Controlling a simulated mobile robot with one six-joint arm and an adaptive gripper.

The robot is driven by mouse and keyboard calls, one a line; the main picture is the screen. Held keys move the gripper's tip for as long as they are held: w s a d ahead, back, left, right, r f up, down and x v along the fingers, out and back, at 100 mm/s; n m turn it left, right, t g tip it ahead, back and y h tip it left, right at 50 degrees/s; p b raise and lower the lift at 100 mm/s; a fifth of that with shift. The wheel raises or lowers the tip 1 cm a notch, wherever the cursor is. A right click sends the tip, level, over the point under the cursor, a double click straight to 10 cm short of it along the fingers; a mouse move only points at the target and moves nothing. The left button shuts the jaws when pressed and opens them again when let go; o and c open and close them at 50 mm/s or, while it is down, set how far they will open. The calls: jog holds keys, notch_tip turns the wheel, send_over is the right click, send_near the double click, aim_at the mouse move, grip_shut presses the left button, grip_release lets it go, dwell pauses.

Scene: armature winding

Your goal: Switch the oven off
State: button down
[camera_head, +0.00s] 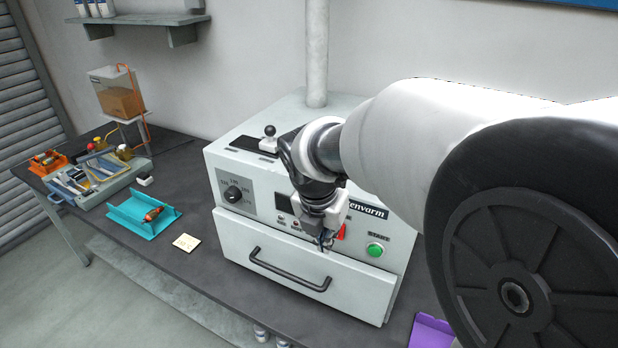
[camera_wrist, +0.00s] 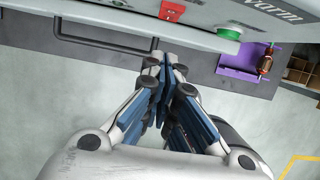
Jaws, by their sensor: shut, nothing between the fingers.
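The white oven (camera_head: 228,240) stands on the dark bench, its front drawer closed below a control panel. The panel carries a black dial (camera_head: 233,193), a red switch (camera_head: 341,232) and a green start button (camera_head: 375,250). In the wrist view the red switch (camera_wrist: 172,11) and green button (camera_wrist: 229,33) are near the top edge. My gripper (camera_head: 327,240) is in front of the panel, just left of the red switch, and hides part of the display. In the wrist view my gripper (camera_wrist: 170,62) is shut and empty, its tips below the red switch. I cannot tell whether they touch the oven.
The drawer handle (camera_head: 290,270) sticks out below the panel. A purple tray (camera_wrist: 240,84) is right of the oven.

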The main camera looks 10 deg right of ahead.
notch_tip(320, 180, up, 10)
jog(key=p, duration=0.2)
jog(key=shift+s+a, duration=0.3)
jog(key=shift+s, duration=0.1)
jog(key=shift+s, duration=0.1)
jog(key=s+d+f+m+t+y+b, duration=0.1)
jog(key=s+f+m+b, duration=0.2)
jog(key=s+m, duration=0.7)
jog(key=s+d+f+m+t+y+b, duration=0.1)
jog(key=s+f+m+b, duration=0.3)
jog(key=m, duration=1.4)
jog(key=s+d+f, duration=0.1)
jog(key=s+f, duration=0.2)
jog(key=s, duration=0.3)
jog(key=shift+s+m, duration=0.4)
jog(key=c, duration=2.3)
grip_release()
